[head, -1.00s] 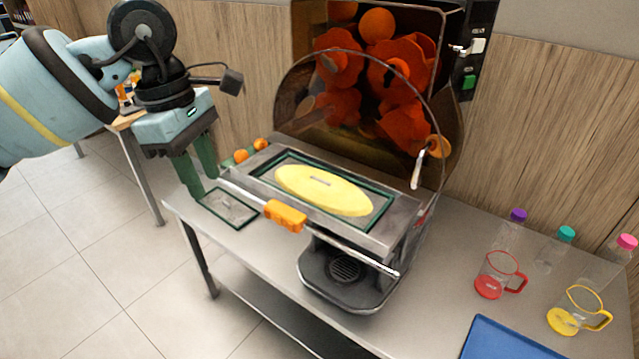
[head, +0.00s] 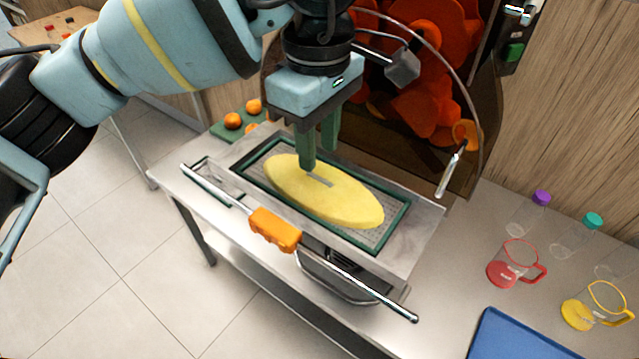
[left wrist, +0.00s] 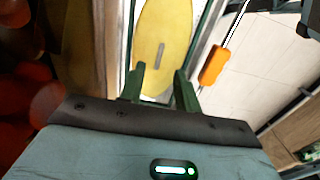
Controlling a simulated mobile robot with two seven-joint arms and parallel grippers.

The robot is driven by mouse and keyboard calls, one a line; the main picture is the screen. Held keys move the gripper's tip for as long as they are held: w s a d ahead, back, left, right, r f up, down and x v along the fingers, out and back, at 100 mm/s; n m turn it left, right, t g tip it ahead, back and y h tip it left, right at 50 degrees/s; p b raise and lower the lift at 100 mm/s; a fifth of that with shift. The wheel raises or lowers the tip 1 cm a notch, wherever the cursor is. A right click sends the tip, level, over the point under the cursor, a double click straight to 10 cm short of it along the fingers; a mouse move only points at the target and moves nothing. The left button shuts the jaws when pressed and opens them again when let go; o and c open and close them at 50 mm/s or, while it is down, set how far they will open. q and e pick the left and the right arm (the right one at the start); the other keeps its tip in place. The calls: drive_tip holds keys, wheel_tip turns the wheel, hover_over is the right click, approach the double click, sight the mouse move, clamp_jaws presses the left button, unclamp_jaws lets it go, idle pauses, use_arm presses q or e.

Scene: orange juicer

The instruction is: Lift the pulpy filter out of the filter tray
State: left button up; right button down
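The pulpy filter (head: 345,200) is a yellow oval with a small grey handle slot (head: 319,180) on top. It lies in the green-rimmed filter tray (head: 388,237) on the juicer. It also shows in the left wrist view (left wrist: 165,25), with its handle beyond the fingertips. My left gripper (head: 318,165) points down over the filter's far side, near the handle. In the left wrist view its green fingers (left wrist: 158,78) are apart with nothing between them. Whether a fingertip touches the filter I cannot tell. My right gripper is not in view.
An orange-handled bar (head: 275,230) runs along the juicer's front. The juicer's clear curved cover (head: 470,90) stands behind the tray. Oranges (head: 233,121) lie at the back left. A red jug (head: 505,268), a yellow jug (head: 580,315), capped bottles and a blue tray (head: 510,340) stand right.

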sight(320, 178)
use_arm(q)
drive_tip(key=shift+f, duration=0.6)
wheel_tip(320, 178, down, 4)
drive_tip(key=shift+d+f+p, duration=0.1)
drive_tip(key=shift+f+p, duration=0.05)
drive_tip(key=shift+p, duration=0.25)
clamp_jaws()
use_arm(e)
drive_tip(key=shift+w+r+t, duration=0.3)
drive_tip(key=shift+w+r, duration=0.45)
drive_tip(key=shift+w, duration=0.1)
